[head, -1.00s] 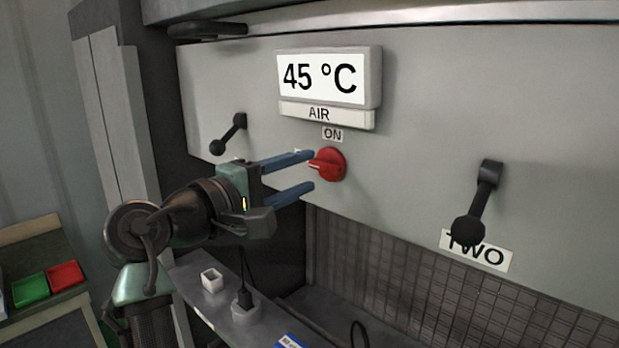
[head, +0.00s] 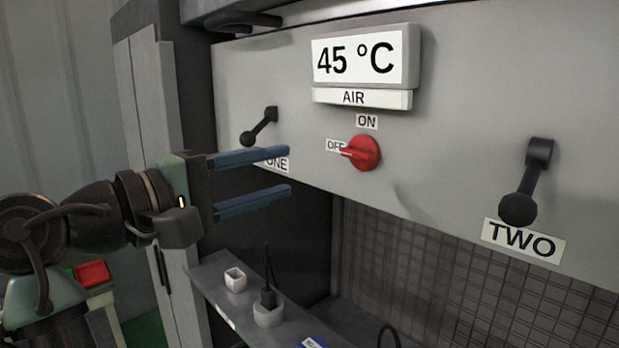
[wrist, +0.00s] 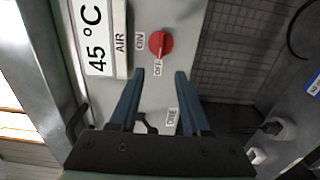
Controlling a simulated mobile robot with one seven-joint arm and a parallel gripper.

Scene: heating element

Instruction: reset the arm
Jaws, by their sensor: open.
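My gripper (head: 290,171) is open and empty, its two blue fingers pointing right in front of the grey panel. In the head view it is left of the red knob (head: 365,153) and apart from it. The knob's pointer faces the OFF label. In the wrist view the knob (wrist: 160,44) lies beyond the fingertips (wrist: 160,72), with nothing between the fingers touching it. The upper finger partly covers the ONE label (head: 277,165).
A display (head: 362,60) reads 45 °C above an AIR label. Black levers ONE (head: 260,127) and TWO (head: 526,182) stick out from the panel. Below, a grey shelf (head: 215,278) holds a small white cup (head: 235,279) and a black plug on a round base (head: 268,306).

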